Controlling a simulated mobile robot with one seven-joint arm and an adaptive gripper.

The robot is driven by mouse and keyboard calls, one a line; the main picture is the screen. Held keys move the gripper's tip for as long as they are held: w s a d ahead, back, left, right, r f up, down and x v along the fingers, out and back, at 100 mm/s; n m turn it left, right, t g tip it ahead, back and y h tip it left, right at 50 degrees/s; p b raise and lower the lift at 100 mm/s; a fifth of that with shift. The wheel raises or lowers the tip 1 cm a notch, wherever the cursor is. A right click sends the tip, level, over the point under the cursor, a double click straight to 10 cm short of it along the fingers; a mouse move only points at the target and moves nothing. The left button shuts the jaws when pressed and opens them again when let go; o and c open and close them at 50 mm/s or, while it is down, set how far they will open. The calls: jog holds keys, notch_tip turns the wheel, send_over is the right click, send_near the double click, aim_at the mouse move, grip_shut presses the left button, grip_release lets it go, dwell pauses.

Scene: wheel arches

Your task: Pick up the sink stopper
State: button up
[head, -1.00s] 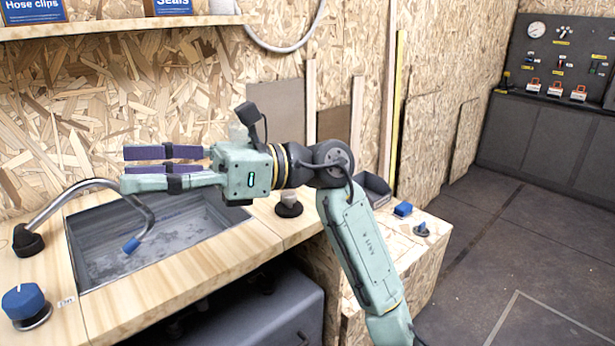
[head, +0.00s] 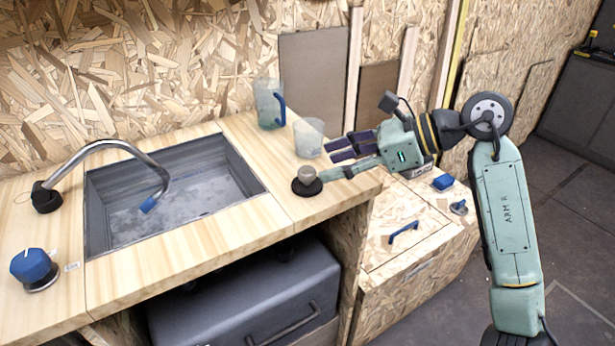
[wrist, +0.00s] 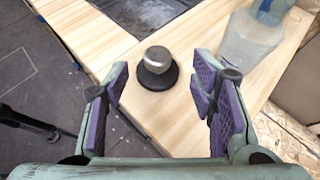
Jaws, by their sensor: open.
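The sink stopper (head: 307,182), a black disc with a grey metal knob, sits upright on the wooden counter to the right of the sink basin (head: 253,186). In the wrist view the stopper (wrist: 157,76) lies ahead, roughly centred between the open fingers and a little beyond them. My gripper (head: 329,161) is open and empty, low over the counter at the stopper's right. In the wrist view my gripper (wrist: 160,88) shows purple pads on both sides, and no contact with the stopper is visible.
A clear cup (head: 309,138) stands just behind the stopper, close to my fingers. A clear jug with a blue handle (head: 268,103) stands behind it. The faucet (head: 120,148) arches over the basin. A lower wooden cabinet (head: 400,262) lies right of the counter.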

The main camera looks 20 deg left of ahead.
aim_at(310, 170)
jog(key=p+x, duration=0.2)
jog(key=x, duration=0.1)
jog(key=shift+s+a+f, duration=0.15)
jog(key=shift+s+a, duration=0.05)
jog(key=shift+a, duration=0.1)
jog(key=shift+a+f, duration=0.4)
jog(key=shift+a, duration=0.1)
jog(key=shift+c, duration=0.3)
grip_shut()
jog(key=shift+r, duration=0.15)
